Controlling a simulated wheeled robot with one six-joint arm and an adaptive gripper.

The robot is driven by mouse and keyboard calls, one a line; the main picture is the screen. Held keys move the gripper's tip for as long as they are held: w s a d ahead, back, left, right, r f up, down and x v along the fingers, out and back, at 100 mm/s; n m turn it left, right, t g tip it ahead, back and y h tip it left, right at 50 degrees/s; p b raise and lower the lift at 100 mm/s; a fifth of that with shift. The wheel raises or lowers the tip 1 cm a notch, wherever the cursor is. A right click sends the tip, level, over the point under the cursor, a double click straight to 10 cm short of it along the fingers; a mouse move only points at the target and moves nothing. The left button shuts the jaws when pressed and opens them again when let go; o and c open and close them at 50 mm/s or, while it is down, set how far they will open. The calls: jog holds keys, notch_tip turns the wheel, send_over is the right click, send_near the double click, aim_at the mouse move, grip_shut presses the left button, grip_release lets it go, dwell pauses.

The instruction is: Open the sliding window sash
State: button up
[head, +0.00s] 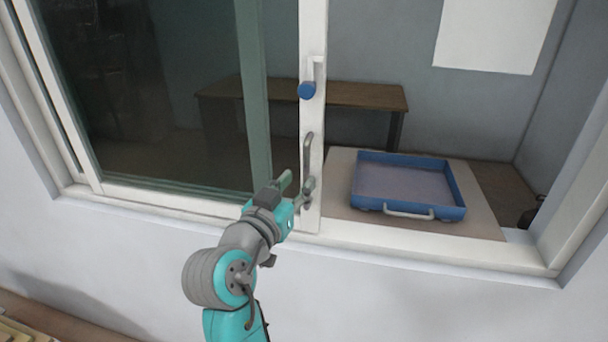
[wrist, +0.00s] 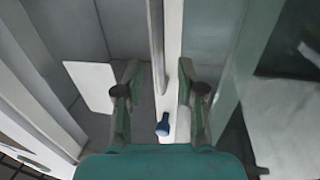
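The sash's white upright stile (head: 313,45) stands near the middle of the window in the head view. Glass fills the left side; the right side looks like a clear opening. My gripper (head: 298,183) is at the lower end of the handle, fingers apart. I cannot tell whether a finger touches the handle.
Beyond the opening, a blue tray (head: 366,198) with a pale handle lies on a light board (head: 480,215). A brown table (head: 365,95) stands farther back. The white window sill (head: 420,250) and right jamb (head: 580,210) border the opening.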

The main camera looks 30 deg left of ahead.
jog(key=s, duration=0.7)
jog(key=shift+d, duration=0.45)
jog(key=w+d+f+n+g+y, duration=0.1)
jog(key=w+d+f+n, duration=0.1)
jog(key=d+f, duration=0.55)
jog(key=w+d+f+n, duration=0.1)
jog(key=d+f, duration=0.3)
jog(key=f, duration=0.6)
jog(key=s+d+f+n+g, duration=0.1)
jog(key=s+d+f, duration=0.2)
jog(key=d+f, duration=0.4)
jog(key=s+d+f+n+g, duration=0.1)
jog(key=s+d+f, duration=0.2)
jog(key=d+f, duration=0.4)
jog(key=s+d+f+m, duration=0.2)
jog(key=s+d+f, duration=0.2)
jog(key=s+d, duration=0.95)
jog(key=s+d+r+m+h, duration=0.1)
jog(key=s+d+r+m, duration=0.1)
jog(key=s, duration=0.6)
jog(key=s+d+r+m+h, duration=0.2)
jog(key=s+d+r, duration=0.1)
jog(key=s, duration=0.5)
jog(key=shift+d+r, duration=0.25)
jog(key=shift+d, duration=0.35)
